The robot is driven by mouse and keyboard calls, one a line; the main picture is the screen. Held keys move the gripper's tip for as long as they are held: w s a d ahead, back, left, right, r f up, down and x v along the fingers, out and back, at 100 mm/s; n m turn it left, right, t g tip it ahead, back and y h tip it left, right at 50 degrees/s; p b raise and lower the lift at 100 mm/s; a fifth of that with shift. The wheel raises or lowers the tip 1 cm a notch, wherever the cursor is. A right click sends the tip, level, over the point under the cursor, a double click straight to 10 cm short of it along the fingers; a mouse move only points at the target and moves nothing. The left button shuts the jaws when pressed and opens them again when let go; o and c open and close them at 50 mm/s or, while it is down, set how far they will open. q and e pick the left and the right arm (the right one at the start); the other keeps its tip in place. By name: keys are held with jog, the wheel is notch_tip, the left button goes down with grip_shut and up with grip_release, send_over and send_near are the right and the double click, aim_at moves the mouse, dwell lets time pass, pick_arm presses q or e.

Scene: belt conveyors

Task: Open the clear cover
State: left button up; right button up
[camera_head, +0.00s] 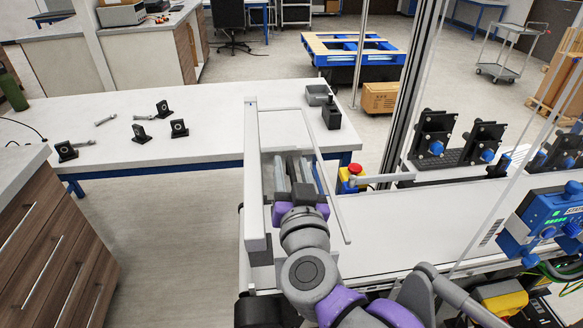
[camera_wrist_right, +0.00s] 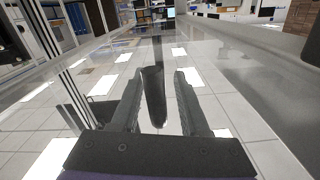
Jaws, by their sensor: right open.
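The clear cover (camera_head: 333,200) is a see-through panel with a thin grey frame, standing at the left end of the white conveyor in the head view. In the right wrist view the clear panel (camera_wrist_right: 235,100) shows floor tiles through it and bright reflections. My right gripper (camera_head: 291,168) is at the cover, with its fingers pointing away from me. In the right wrist view its two fingers (camera_wrist_right: 155,92) are apart. A dark elongated shape shows between them; I cannot tell whether it is a handle or a reflection. Contact with the cover is unclear. My left gripper is not in view.
A white table (camera_head: 190,150) with several small black brackets stands behind the cover. A red and yellow emergency stop (camera_head: 353,172) is close on the right. Black fixtures with blue knobs (camera_head: 434,135) and a blue control box (camera_head: 553,215) are further right. Wooden drawers (camera_head: 50,240) stand left.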

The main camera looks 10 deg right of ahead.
grip_shut()
dwell(1.4)
